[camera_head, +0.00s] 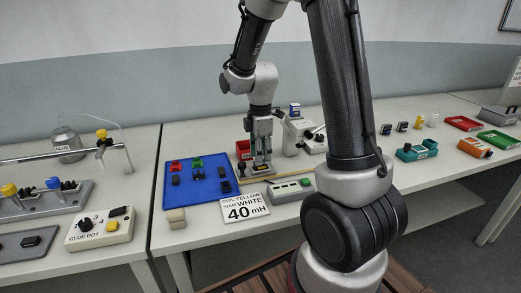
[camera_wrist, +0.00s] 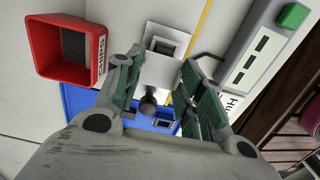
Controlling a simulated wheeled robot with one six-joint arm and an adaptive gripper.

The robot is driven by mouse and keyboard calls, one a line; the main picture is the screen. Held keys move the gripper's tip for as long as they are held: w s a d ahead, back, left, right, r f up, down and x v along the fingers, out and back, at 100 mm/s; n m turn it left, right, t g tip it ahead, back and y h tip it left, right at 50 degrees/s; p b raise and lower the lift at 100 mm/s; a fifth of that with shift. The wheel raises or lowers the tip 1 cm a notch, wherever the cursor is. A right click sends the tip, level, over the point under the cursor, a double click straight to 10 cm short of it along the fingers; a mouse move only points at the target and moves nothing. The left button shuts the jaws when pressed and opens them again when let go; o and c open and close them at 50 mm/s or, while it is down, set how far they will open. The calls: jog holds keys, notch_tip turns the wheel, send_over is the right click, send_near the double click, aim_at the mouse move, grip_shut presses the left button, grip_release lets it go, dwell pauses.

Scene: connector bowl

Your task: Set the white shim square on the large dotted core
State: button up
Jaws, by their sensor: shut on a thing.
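My gripper (camera_head: 262,163) points down just right of the blue mat. In the wrist view its two green-padded fingers (camera_wrist: 157,72) are shut on a flat pale piece, which looks like the white shim (camera_wrist: 143,72); its edges are hard to make out. A pale square with a dark middle (camera_wrist: 165,43) lies just beyond the fingertips; whether it holds a core is unclear. Several dark cores (camera_head: 226,187) sit on the blue mat (camera_head: 190,205). No dots can be made out, so I cannot tell which is the large dotted core.
A grey device with a green button (camera_head: 293,189) and a sign reading "COIL YELLOW, SHIM WHITE, 40 mH" (camera_head: 245,208) are in front.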

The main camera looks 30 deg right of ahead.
jog(key=shift+f, duration=0.2)
jog(key=o, duration=0.9)
jog(key=shift+c, duration=0.2)
